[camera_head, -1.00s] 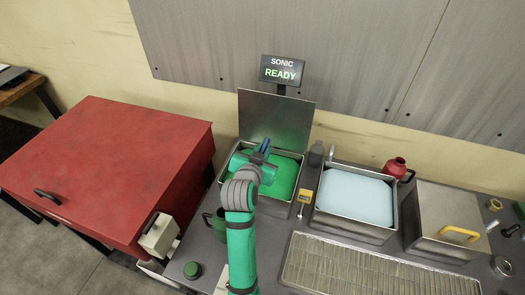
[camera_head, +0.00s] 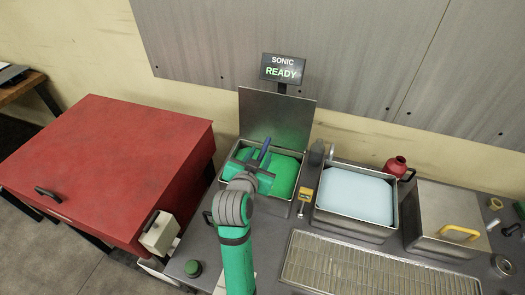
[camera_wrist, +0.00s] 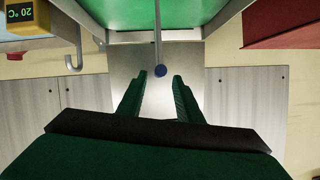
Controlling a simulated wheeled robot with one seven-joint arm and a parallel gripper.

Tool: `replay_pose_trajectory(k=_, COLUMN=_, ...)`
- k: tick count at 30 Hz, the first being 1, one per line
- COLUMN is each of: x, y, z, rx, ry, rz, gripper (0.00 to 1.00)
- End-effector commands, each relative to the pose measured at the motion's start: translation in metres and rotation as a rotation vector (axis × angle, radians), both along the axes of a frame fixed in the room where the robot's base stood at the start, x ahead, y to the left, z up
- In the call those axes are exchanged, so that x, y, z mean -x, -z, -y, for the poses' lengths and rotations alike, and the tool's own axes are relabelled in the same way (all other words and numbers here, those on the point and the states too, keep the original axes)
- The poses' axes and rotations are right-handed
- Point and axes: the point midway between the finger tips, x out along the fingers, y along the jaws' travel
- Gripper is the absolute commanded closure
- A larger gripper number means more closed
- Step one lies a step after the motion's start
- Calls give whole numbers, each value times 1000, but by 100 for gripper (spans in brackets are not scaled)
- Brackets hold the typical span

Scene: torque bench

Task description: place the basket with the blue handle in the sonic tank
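The sonic tank (camera_head: 227,187) stands at the back of the bench, with green liquid (camera_head: 285,176) in it and its lid (camera_head: 277,115) raised. The blue handle (camera_head: 264,151) stands out above the tank. In the wrist view its blue end (camera_wrist: 158,71) sits on a thin grey rod, between and just beyond my fingertips. The basket body is hidden by the liquid or my arm. My gripper (camera_head: 256,166) is over the tank's left part. In the wrist view my gripper (camera_wrist: 160,82) is open, with gaps on both sides of the blue end.
A sign above the tank (camera_head: 282,69) reads SONIC READY. To the right are a tank of pale liquid (camera_head: 354,195), a closed metal lid with a yellow handle (camera_head: 460,233) and a drain grate (camera_head: 375,272). A red cabinet (camera_head: 105,165) stands left.

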Motion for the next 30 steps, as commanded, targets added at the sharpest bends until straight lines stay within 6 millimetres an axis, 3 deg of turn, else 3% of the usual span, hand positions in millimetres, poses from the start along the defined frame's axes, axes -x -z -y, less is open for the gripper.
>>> replay_pose_trajectory(k=3, x=22, y=-10, z=-6, rx=0, ry=-1, rz=1, gripper=68)
replay_pose_trajectory(k=9, x=49, y=-21, z=-12, rx=0, ry=-2, rz=2, gripper=68)
replay_pose_trajectory(k=19, x=62, y=-22, z=-14, rx=6, ry=-4, rz=-1, gripper=68)
replay_pose_trajectory(k=23, x=68, y=-4, z=-9, rx=44, ry=-28, rz=-2, gripper=68)
replay_pose_trajectory(k=30, x=102, y=53, z=3, rx=154, ry=-128, rz=6, gripper=68)
